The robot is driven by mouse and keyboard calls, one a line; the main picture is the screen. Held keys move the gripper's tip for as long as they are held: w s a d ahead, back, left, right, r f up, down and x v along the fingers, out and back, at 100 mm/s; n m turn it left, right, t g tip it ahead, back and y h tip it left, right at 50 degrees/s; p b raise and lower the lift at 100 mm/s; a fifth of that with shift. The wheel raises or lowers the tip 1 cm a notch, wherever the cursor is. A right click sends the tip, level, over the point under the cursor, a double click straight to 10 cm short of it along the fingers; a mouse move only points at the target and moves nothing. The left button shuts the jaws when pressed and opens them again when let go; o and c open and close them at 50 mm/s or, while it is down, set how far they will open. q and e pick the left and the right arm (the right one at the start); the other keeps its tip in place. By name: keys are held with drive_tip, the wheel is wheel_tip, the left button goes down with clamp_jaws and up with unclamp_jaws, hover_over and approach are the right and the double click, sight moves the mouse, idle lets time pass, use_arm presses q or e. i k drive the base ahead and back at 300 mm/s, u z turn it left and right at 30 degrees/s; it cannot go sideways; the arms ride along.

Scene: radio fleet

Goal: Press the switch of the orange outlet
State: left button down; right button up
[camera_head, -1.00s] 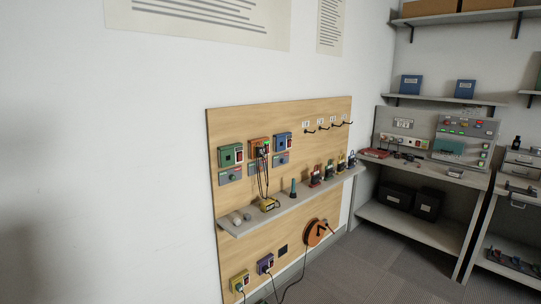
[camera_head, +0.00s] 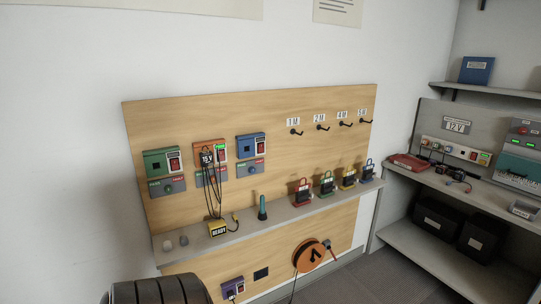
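The orange outlet (camera_head: 199,145) is mounted on the wooden wall board, between a green outlet (camera_head: 156,155) and a blue outlet (camera_head: 245,141). A black plug (camera_head: 207,159) with dark cords sits on its face. Its switch (camera_head: 222,155) is on the right side, with a lit green lamp (camera_head: 221,147) above it. The switch's exact position is too small to tell. Neither gripper shows. A dark ribbed part at the bottom left edge seems to be mine.
An orange cable reel (camera_head: 308,256) and a purple outlet (camera_head: 232,287) are below. A workbench (camera_head: 459,184) stands at right.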

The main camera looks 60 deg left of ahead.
sight(221, 156)
drive_tip(key=i, duration=1.75)
drive_tip(key=u, duration=2.3)
drive_tip(key=i, duration=0.5)
